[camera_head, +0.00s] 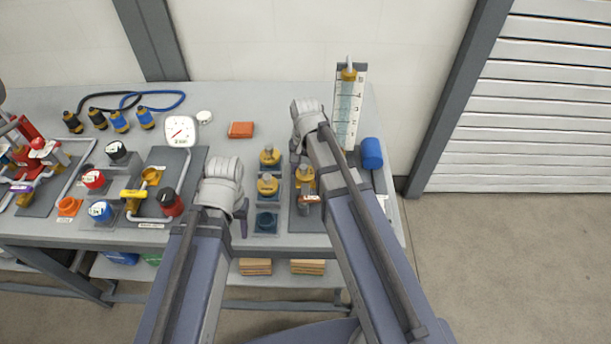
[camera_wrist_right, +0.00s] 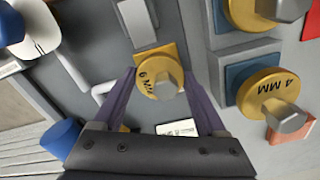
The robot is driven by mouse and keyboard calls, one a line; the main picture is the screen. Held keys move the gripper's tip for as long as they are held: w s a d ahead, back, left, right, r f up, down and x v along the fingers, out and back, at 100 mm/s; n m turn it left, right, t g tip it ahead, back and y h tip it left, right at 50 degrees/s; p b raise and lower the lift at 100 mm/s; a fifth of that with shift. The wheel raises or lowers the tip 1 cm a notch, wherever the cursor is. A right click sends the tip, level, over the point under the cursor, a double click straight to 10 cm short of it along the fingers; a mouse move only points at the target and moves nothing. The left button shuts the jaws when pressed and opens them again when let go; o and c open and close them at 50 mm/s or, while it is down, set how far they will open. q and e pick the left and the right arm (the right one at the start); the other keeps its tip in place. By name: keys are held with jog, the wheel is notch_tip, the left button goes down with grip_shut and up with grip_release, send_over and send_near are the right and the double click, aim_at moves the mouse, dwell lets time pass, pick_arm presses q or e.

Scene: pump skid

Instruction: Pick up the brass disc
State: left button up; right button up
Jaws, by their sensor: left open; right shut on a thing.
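A brass disc marked 6 MM (camera_wrist_right: 157,80), with a hex knob on it, sits between the two purple fingers of my right gripper (camera_wrist_right: 160,74) in the right wrist view. The fingers are shut on its sides. It is against a square brass part on a grey plate; I cannot tell whether it is lifted. In the head view this brass disc (camera_head: 305,173) shows just below my right wrist. Two more brass discs sit on blue squares, one marked 4 MM (camera_wrist_right: 270,95), the other (camera_wrist_right: 250,10) partly cut off. My left gripper (camera_head: 242,222) is open, its fingers mostly hidden by its wrist.
A blue cylinder (camera_head: 371,153) and an upright gauge board (camera_head: 347,110) stand right of my right arm. An orange-red block (camera_head: 241,130) lies behind the discs. A dial gauge (camera_head: 181,131) and piping crowd the left. The bench back has free room.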

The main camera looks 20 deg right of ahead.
aim_at(305, 167)
jog(key=c, duration=0.5)
pick_arm(q)
jog(key=shift+r, duration=0.1)
pick_arm(e)
jog(key=shift+o, duration=0.2)
jog(key=shift+r, duration=0.15)
notch_tip(305, 167, up, 10)
jog(key=p, duration=1)
pick_arm(q)
notch_tip(305, 167, up, 10)
pick_arm(e)
jog(key=shift+a+f, duration=0.1)
jog(key=shift+f, duration=0.1)
